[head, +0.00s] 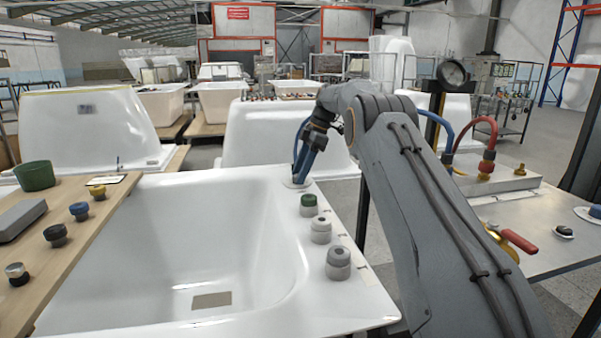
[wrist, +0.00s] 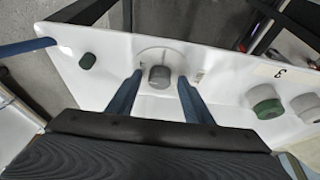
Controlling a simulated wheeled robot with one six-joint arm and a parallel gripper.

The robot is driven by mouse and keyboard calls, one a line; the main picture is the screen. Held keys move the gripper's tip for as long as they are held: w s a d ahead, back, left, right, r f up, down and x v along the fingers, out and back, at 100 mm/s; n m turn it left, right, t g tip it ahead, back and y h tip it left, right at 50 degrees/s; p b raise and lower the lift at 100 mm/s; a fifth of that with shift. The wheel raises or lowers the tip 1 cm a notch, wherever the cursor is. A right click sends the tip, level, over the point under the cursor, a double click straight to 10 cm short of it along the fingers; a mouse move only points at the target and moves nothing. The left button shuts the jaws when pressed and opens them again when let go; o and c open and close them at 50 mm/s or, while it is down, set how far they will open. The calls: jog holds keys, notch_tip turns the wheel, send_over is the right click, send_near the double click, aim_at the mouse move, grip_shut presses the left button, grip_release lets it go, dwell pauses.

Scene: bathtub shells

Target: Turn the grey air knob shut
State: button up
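A grey round knob (wrist: 159,76) sits on a pale round plate on the white tub rim, in the wrist view. My gripper (wrist: 159,80) is open, with one blue finger on each side of this knob and gaps between. In the head view my gripper (head: 299,176) points down at the rim's far right corner, and its fingers mostly hide the knob there. Other knobs stand along the right rim: a green-topped one (head: 309,205), a pale one with a grey top (head: 321,230) and a grey one (head: 338,263). No readable name shows on any of them.
The white tub (head: 150,230) has an open basin. A wooden board (head: 75,237) on the left carries small knobs and a green pot (head: 35,176). A metal table (head: 510,215) with hoses and a red-handled valve (head: 518,241) stands right. A small dark knob (wrist: 88,61) lies left of my fingers.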

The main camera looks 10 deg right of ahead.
jog(key=shift+a+r+p, duration=0.1)
jog(key=shift+p, duration=0.25)
